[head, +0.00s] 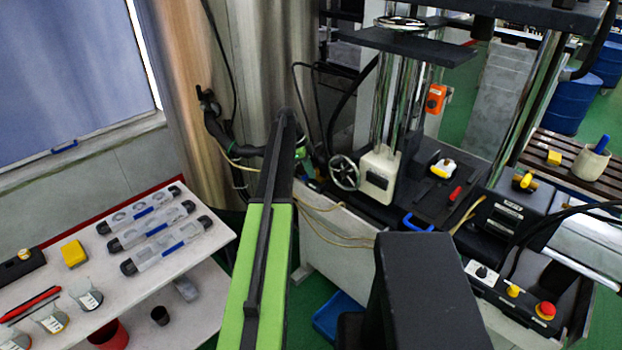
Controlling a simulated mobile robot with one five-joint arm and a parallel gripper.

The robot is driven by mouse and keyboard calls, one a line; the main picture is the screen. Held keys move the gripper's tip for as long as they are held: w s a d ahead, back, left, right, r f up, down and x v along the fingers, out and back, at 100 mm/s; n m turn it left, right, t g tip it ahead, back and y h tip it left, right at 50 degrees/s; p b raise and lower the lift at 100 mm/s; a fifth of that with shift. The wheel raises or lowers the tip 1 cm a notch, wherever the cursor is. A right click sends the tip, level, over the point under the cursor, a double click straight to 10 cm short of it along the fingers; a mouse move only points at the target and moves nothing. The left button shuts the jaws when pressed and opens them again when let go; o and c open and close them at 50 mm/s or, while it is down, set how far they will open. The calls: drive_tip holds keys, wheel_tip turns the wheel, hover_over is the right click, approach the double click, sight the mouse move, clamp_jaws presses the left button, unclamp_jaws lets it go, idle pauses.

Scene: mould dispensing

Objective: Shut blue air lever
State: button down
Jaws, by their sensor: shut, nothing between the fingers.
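A blue U-shaped handle (415,222) stands out on the machine's front edge. My green and black arm reaches up through the middle of the head view and covers what lies behind it.
The machine (378,178) has a spoked handwheel (344,172). A white table (170,285) with clear moulds stands at left. A control box with a red button (545,310) is at lower right.

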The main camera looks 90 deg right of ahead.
drive_tip(key=shift+w, duration=0.35)
wheel_tip(320, 180, up, 10)
drive_tip(key=p, duration=1)
drive_tip(key=shift+s, duration=0.45)
drive_tip(key=shift+a, duration=0.15)
